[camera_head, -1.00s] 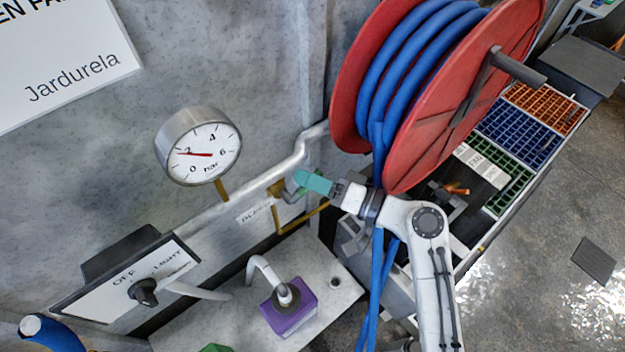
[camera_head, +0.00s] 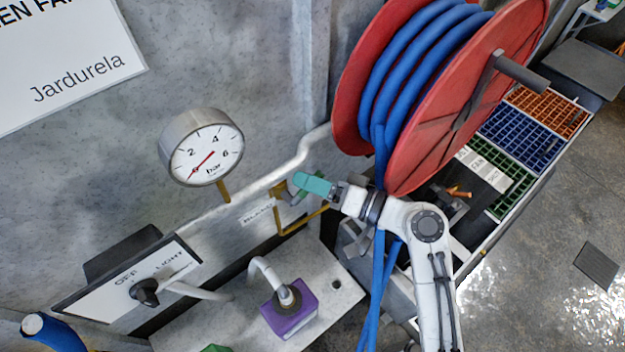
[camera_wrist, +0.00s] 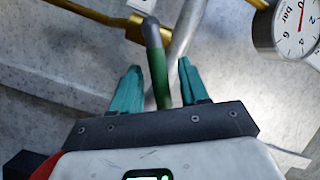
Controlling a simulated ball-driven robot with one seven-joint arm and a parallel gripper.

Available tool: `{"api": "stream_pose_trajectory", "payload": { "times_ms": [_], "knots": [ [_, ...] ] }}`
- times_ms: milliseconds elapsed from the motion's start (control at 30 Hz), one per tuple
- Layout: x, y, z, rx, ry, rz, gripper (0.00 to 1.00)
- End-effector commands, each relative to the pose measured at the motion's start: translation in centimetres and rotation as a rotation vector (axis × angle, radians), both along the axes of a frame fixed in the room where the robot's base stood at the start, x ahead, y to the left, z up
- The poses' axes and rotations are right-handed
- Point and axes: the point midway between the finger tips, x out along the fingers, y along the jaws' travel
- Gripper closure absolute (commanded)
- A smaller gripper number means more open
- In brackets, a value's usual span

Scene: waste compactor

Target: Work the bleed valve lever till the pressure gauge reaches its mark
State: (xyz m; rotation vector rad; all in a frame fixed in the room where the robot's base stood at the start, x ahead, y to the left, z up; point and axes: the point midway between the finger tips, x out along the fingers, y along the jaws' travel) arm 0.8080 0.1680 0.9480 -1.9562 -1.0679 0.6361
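The round pressure gauge (camera_head: 201,147) on the wall has a white dial marked in bar. Its red needle points down-left at about 0. I cannot make out a separate target mark. The gauge also shows at the right of the wrist view (camera_wrist: 290,30). The bleed valve lever (camera_wrist: 157,72) has a green grip and a grey end, and stands between my two teal fingers. My gripper (camera_wrist: 157,78) is open around it, with a visible gap at the right finger. In the head view my gripper (camera_head: 312,184) partly hides the lever (camera_head: 297,198).
A brass pipe (camera_head: 276,222) and a grey pipe (camera_head: 285,172) run by the valve. A red hose reel (camera_head: 465,100) with blue hose stands close beside my arm. A purple block (camera_head: 289,310) sits on the ledge below. A light switch panel (camera_head: 130,283) is at lower left.

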Motion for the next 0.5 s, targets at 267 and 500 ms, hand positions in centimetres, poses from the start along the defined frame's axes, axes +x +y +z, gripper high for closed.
{"api": "stream_pose_trajectory", "payload": {
  "times_ms": [267, 500],
  "knots": [
    [-0.2, -0.5, 0.0, 0.001, 0.000, -0.002, 0.56],
    [-2.2, -3.9, 0.0, 0.001, -0.001, -0.004, 0.56]
  ]
}}
